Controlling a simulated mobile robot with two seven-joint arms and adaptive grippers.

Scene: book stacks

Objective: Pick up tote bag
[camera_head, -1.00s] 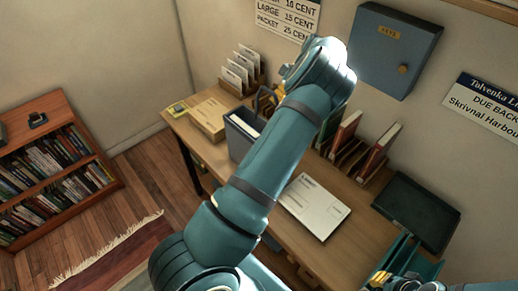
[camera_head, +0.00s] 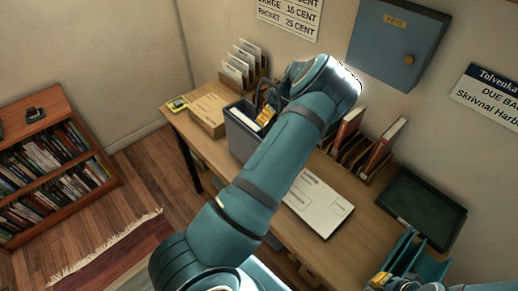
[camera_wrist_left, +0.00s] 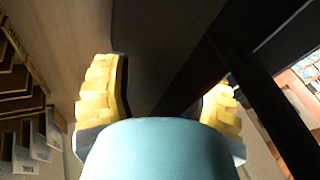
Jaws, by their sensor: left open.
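The tote bag (camera_head: 241,140) looks like a grey, box-shaped bag with a dark rim, standing upright on the desk left of my arm. A dark handle loop rises near its right side. My left gripper (camera_head: 266,112) points down at the bag's upper right side, its yellow fingers partly hidden by my arm. In the left wrist view my left gripper (camera_wrist_left: 163,88) is open, with a dark surface and a dark strap beyond and between its fingers. Whether they touch is unclear. My right gripper (camera_head: 380,280) shows only partly at the bottom right.
The desk (camera_head: 362,222) also holds a cardboard box (camera_head: 208,113), a card rack (camera_head: 243,68), upright books (camera_head: 381,146), a white paper (camera_head: 318,204) and a dark tray (camera_head: 422,208). A blue key cabinet (camera_head: 397,45) hangs on the wall behind. A bookcase (camera_head: 52,120) stands at the left.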

